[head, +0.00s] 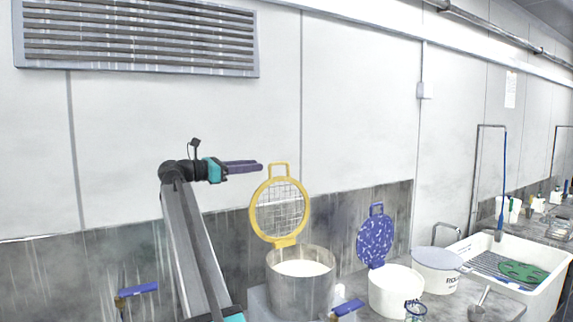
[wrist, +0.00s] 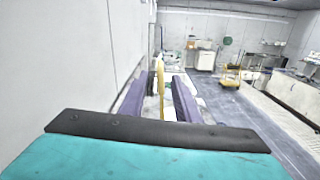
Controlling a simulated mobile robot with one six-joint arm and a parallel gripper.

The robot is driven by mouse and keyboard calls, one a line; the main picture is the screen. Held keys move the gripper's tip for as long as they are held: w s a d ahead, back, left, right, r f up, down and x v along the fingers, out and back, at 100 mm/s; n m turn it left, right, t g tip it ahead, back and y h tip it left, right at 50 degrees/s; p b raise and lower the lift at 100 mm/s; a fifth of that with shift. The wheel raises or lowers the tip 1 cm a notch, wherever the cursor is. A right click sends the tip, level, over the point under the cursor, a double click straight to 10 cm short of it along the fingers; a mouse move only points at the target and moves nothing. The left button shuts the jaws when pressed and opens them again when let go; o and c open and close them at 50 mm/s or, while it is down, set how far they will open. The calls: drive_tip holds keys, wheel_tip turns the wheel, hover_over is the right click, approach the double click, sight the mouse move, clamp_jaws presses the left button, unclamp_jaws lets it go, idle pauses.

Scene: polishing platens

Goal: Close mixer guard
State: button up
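The mixer guard (head: 253,208) is a yellow ring with a wire mesh and a small handle on top. It stands upright, swung open, at the back rim of a steel mixer bowl (head: 300,290) with pale contents. My gripper (head: 260,166) has purple fingers and is up and left of the guard, near the height of its handle. In the wrist view my gripper (wrist: 160,88) is open and empty. The guard shows there edge-on as a yellow strip (wrist: 160,74), in line with the gap between the fingers. The gripper appears apart from the guard.
A white tub (head: 395,293) with a raised blue speckled lid (head: 375,238) stands right of the bowl. A lidded white bucket (head: 437,272) and a white sink (head: 545,255) with a green item are further right. The wall is close behind; the air above the bowl is clear.

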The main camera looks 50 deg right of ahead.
sight(287, 163)
drive_tip(key=p+x, duration=0.4)
drive_tip(key=x, duration=0.9)
drive_tip(key=shift+s+d, duration=0.15)
drive_tip(key=shift+d, duration=0.25)
clamp_jaws()
